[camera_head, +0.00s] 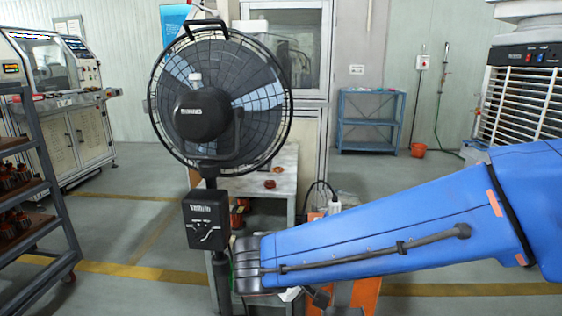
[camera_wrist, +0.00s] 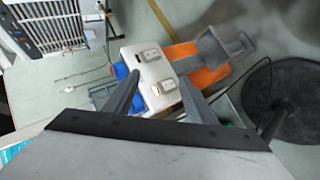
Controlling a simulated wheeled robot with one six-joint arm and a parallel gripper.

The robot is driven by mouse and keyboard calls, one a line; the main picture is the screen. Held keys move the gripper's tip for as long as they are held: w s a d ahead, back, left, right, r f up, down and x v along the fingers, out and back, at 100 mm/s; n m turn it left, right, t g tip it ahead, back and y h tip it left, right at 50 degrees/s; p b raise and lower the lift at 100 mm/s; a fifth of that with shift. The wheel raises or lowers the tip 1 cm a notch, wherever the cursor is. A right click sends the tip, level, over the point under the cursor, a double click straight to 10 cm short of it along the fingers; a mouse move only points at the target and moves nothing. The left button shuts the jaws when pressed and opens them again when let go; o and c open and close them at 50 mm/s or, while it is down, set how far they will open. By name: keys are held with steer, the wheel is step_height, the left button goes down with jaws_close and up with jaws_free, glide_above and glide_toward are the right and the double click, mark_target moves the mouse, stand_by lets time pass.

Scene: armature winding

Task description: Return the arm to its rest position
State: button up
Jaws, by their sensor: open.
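My blue arm (camera_head: 390,225) enters the camera_head view from the right and stretches left and slightly down. Its dark far end (camera_head: 255,265) is beside the fan's pole, in front of a work table. I cannot tell there whether it touches the pole. In the camera_wrist view my gripper (camera_wrist: 160,79) has its two grey fingers spread apart, with nothing held between them. The gripper fingers cannot be made out in the camera_head view.
A black pedestal fan (camera_head: 220,100) stands close in front; its round base (camera_wrist: 285,100) shows in the camera_wrist view. A shelf rack (camera_head: 35,190) with copper-coloured parts is at left. The table (camera_head: 285,160) is behind the fan. A blue rack (camera_head: 370,120) stands farther back.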

steer(key=s+d+f+m+g+y, duration=0.1)
steer(key=s+d+m+y, duration=0.4)
steer(key=s+d, duration=0.9)
steer(key=shift+d+f+m+g+y, duration=0.4)
steer(key=shift+d+g+y, duration=0.5)
steer(key=shift+d+y, duration=0.8)
steer(key=shift+s+d, duration=0.1)
steer(key=shift+d, duration=0.05)
steer(key=shift+c, duration=0.6)
